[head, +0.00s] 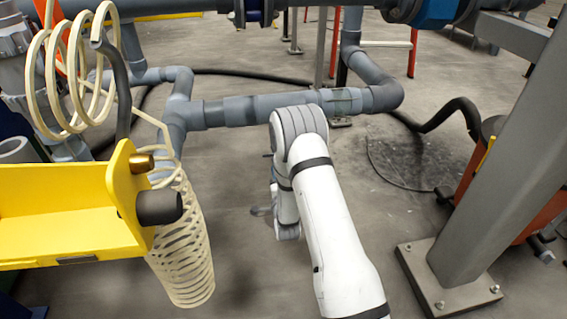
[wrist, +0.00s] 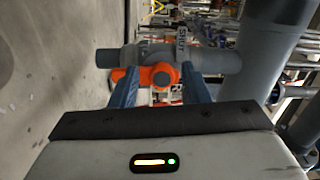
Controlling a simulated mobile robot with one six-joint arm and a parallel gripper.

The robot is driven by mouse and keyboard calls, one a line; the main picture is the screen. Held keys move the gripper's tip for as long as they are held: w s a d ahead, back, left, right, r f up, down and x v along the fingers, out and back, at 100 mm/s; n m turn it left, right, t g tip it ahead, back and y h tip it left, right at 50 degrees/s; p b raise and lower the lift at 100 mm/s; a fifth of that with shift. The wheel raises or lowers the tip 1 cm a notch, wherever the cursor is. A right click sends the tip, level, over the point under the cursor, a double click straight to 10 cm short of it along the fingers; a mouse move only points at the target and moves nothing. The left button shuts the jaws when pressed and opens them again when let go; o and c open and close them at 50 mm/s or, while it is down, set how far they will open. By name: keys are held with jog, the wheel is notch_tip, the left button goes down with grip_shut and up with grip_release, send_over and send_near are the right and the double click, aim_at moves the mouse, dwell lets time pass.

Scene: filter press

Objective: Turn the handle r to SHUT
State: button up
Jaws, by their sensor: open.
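In the wrist view, an orange handle (wrist: 159,76) sits on a grey valve body (wrist: 165,57) on a grey pipe. A small label reading SHUT (wrist: 182,38) shows beside the valve. My gripper (wrist: 158,73) is open, its two blue fingers pointing at the valve, one on each side of the handle's round hub. Part of the handle shows beyond the left finger. Contact between fingers and handle cannot be told. In the head view my white arm reaches down and away, and neither my gripper nor this handle can be made out.
In the head view, a grey pipe run (head: 240,110) crosses just beyond my arm. A yellow bracket (head: 80,215) with a coiled cream hose (head: 182,245) stands at the left. A grey steel post (head: 500,170) stands at the right.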

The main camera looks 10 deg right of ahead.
jog(key=d+f+n, duration=0.4)
jog(key=n, duration=1.2)
jog(key=shift+n, duration=0.3)
jog(key=w, duration=0.7)
jog(key=shift+w+a+r, duration=0.2)
jog(key=shift+w+r, duration=0.05)
grip_shut()
